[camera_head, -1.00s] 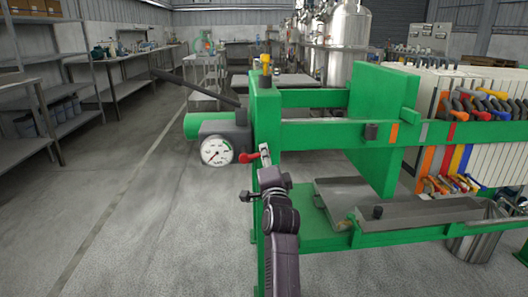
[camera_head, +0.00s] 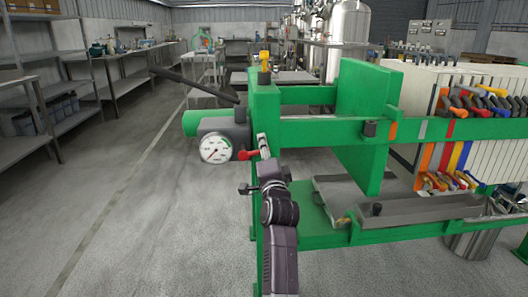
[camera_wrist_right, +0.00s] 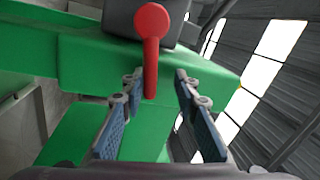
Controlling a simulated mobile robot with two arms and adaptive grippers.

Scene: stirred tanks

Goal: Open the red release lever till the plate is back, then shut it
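The red release lever (camera_head: 249,154) sits beside the pressure gauge (camera_head: 215,148) on the press's left end. In the right wrist view the lever (camera_wrist_right: 151,45) hangs down, its lower end between my gripper's fingers. My right gripper (camera_head: 262,148) is at the lever in the head view. In the wrist view its two blue-padded fingers (camera_wrist_right: 150,115) stand apart on either side of the lever, with a gap at least on the right. The green plate (camera_head: 365,90) stands upright across the rails, apart from the white plates (camera_head: 455,85). My left gripper is out of view.
A dark pump handle (camera_head: 195,84) slopes above the green cylinder. A yellow-topped fitting (camera_head: 265,62) stands on the end frame. A grey drip tray (camera_head: 425,210) lies below the plate. Open floor (camera_head: 170,220) is on the left.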

